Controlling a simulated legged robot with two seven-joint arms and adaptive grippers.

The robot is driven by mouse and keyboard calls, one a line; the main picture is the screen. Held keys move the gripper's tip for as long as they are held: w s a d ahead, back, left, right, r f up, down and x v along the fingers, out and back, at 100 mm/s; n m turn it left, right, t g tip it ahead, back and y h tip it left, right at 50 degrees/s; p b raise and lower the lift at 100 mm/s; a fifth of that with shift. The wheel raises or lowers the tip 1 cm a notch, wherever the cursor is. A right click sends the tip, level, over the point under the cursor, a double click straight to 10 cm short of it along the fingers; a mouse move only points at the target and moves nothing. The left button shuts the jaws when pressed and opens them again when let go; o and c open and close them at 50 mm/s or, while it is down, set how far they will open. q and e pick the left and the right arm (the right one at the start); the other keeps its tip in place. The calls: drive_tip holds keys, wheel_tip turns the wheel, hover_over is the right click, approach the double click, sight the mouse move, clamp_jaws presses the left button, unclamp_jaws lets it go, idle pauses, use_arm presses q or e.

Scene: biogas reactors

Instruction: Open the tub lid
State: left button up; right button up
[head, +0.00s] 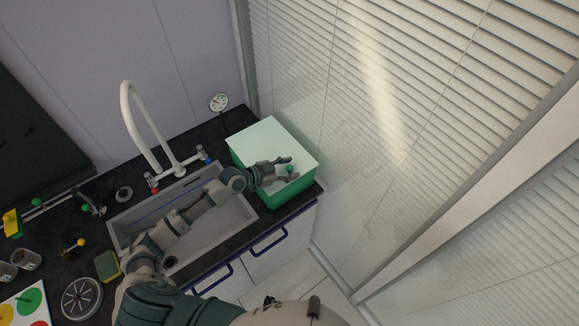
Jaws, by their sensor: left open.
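A green tub (292,192) stands at the right end of the dark counter, beside the sink. A pale, whitish-green lid (268,138) covers its top, and a small green knob (290,169) shows on the lid. My left gripper (289,168) is over the near part of the lid with its fingers spread apart. The green knob lies between the fingertips, with no clear grip on it. I cannot tell whether the fingers touch the lid. My right gripper is not in view.
A sink (237,217) with a tall white faucet (130,112) lies left of the tub, under my left arm. A dial gauge (218,103) stands behind. A glass wall with blinds (400,110) rises close on the right. A sponge (107,266) and small items crowd the left counter.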

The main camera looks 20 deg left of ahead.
use_arm(q)
drive_tip(key=shift+w+d, duration=0.1)
drive_tip(key=shift+c, duration=0.2)
clamp_jaws()
